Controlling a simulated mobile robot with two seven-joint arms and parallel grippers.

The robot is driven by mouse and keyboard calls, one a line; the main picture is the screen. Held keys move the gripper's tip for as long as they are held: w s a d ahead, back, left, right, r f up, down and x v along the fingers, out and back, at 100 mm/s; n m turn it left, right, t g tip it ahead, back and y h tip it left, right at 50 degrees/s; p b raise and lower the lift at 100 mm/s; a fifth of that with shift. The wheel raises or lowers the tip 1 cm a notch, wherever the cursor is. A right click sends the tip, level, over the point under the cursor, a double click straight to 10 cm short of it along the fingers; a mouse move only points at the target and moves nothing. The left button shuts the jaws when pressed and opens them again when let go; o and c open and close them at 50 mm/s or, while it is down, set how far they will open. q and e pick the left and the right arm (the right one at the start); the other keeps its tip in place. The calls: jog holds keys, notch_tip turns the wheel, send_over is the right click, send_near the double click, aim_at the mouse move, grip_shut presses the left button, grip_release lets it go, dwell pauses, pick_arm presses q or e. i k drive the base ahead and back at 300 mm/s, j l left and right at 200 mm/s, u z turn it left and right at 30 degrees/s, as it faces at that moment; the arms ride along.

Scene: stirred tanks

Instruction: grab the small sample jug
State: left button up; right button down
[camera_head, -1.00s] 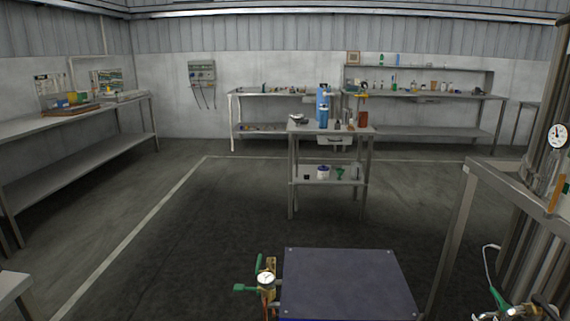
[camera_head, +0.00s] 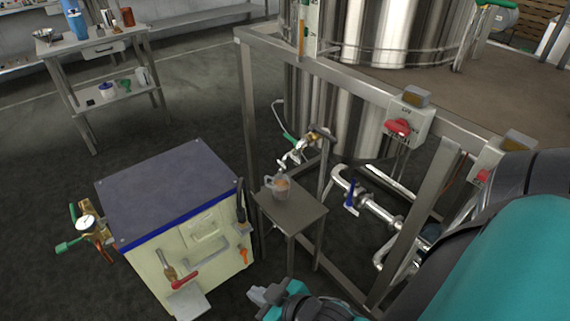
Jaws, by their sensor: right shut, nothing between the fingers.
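The small sample jug (camera_head: 281,187) is a small clear vessel with a handle on its left side and something orange-brown showing in it. It stands upright on a small metal side table (camera_head: 303,214), below a tap on the steel tank. My right gripper (camera_head: 262,297) shows at the bottom middle, in front of the side table and well apart from the jug. It is shut and empty. My left gripper is not in view.
A cream cabinet with a dark top (camera_head: 165,190) stands left of the side table, with valves and a gauge on its left. The steel tank (camera_head: 330,110) and a metal frame post (camera_head: 247,110) stand close behind. Pipes with a blue-handled valve (camera_head: 350,194) run to the right.

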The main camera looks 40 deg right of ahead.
aim_at(280, 188)
jog(key=z, duration=1.3)
jog(key=i+l+u, duration=0.1)
jog(key=i+u, duration=0.2)
jog(key=i+l+u, duration=0.15)
jog(key=i+u, duration=0.2)
jog(key=i+l+u, duration=0.3)
jog(key=i, duration=0.1)
